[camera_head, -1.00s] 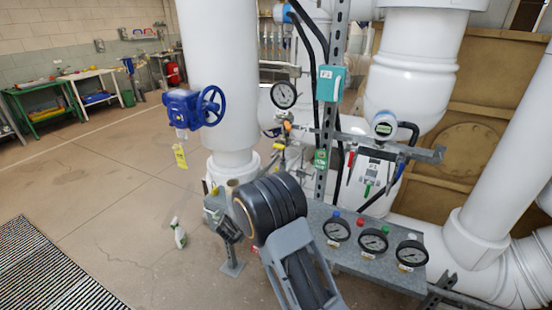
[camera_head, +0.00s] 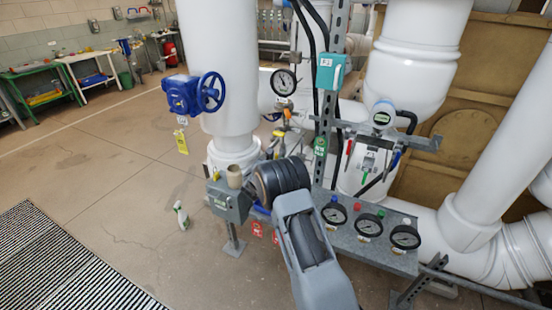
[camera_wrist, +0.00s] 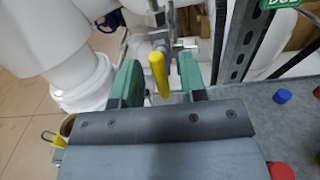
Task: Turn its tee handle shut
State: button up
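A yellow bar-shaped handle (camera_wrist: 158,73) on metal valve fittings shows in the wrist view. It appears to be the tee handle. It lies in the picture between the two green fingers of my gripper (camera_wrist: 160,72), with a visible gap on each side. My gripper is open and I see no contact; the depth between fingers and handle is hard to judge. In the head view, small yellow parts (camera_head: 281,136) show on the pipework just beyond my dark wrist. My fingers are largely hidden there.
A gauge shelf (camera_head: 345,243) with several dials stands right of my arm. A steel upright (camera_wrist: 238,45) is close right of the fingers. A grey box on a stand (camera_head: 230,203) with a beige cup (camera_head: 234,177) is left. A blue handwheel (camera_head: 211,92) is farther left; open floor lies beyond.

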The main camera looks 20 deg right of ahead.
jog(key=shift+w+d, duration=0.25)
jog(key=shift+d, duration=0.05)
grip_shut()
dwell(0.3)
